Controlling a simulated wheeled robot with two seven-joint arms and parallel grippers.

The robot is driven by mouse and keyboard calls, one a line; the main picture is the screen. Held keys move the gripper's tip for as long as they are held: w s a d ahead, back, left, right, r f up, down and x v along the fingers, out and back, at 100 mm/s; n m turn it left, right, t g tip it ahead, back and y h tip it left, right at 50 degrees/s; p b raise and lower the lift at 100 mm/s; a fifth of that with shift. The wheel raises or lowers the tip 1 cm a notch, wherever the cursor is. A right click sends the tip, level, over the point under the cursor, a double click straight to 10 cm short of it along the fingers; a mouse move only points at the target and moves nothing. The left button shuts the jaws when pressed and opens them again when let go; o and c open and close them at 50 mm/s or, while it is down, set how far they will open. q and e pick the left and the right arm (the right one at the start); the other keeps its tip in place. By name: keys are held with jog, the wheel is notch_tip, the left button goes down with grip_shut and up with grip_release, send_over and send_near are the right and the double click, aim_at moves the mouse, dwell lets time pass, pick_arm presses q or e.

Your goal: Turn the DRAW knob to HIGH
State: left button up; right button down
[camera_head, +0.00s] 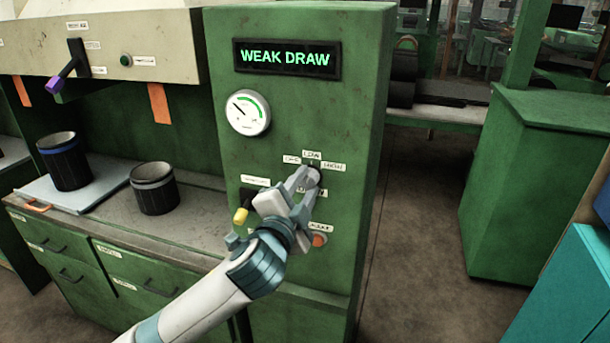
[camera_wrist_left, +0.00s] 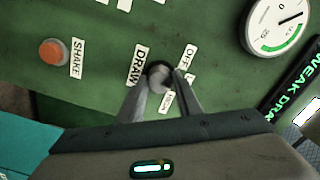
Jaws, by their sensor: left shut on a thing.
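The DRAW knob (camera_head: 313,177) is a small round grey knob on the front of a green cabinet, with OFF, LOW and HIGH labels around its top. My left gripper (camera_head: 308,178) reaches it from the lower left and is shut on it. In the left wrist view the knob (camera_wrist_left: 159,77) sits between the two fingertips, beside the DRAW label (camera_wrist_left: 139,66). The fingers partly hide the knob, so its pointer setting is unclear. The display (camera_head: 287,59) reads WEAK DRAW. My right gripper is not in view.
A round gauge (camera_head: 247,112) is above left of the knob. An orange-red SHAKE button (camera_head: 319,240) is below it, and a yellow-tipped lever (camera_head: 241,215) is at left. Dark cylindrical containers (camera_head: 153,188) stand on the left counter. Open floor lies right of the cabinet.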

pick_arm(q)
jog(key=m+p, duration=0.2)
jog(key=m, duration=0.1)
jog(key=shift+r+m+p, duration=0.15)
jog(key=shift+m+p, duration=0.9)
jog(key=shift+m, duration=0.35)
jog(key=o, duration=1)
jog(key=shift+f, duration=0.2)
jog(key=shift+o, duration=0.2)
